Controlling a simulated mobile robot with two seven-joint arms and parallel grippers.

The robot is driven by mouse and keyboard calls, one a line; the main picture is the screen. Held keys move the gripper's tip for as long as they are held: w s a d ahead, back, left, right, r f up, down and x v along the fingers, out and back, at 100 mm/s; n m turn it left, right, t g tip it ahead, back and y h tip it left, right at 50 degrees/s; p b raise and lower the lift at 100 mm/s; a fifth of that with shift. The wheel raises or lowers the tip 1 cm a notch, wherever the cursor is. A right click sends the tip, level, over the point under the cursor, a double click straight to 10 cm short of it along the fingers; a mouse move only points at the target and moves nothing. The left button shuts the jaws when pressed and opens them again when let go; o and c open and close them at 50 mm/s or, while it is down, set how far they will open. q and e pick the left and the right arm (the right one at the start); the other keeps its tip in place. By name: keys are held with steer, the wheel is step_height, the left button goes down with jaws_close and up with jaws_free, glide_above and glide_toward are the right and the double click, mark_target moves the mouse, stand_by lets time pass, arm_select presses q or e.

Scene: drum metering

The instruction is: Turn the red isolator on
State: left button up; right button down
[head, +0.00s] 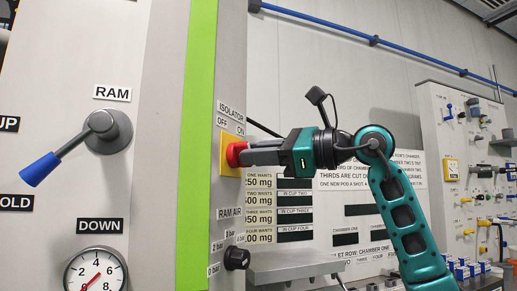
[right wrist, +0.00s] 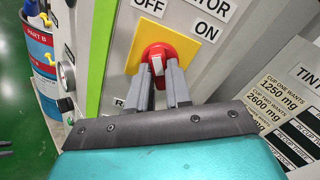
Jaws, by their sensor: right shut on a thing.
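The red isolator (head: 233,154) is a round red knob on a yellow plate (head: 223,139), on the side face of the grey cabinet under labels ISOLATOR, OFF and ON. The fingers hide part of the knob. My left gripper is not in view.
A RAM lever with blue handle (head: 40,169) and a gauge (head: 96,273) are on the cabinet's front. A black RAM AIR knob (head: 236,258) sits below the isolator. A grey shelf (head: 290,265) juts out beneath my right arm. Drums (right wrist: 38,50) stand at left in the wrist view.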

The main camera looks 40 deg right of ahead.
arm_select(q)
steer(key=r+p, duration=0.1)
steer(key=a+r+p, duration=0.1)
steer(key=p, duration=0.1)
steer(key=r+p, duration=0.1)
steer(key=p, duration=0.1)
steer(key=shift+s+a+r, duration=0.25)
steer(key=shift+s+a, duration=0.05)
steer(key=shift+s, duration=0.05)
arm_select(e)
steer(key=m, duration=1.5)
steer(key=shift+m, duration=0.3)
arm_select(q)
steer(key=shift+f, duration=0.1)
arm_select(e)
steer(key=shift+f, duration=0.1)
steer(key=c, duration=1)
jaws_free()
steer(key=shift+c, duration=0.2)
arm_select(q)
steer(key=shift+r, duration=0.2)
arm_select(e)
steer(key=shift+d, duration=0.1)
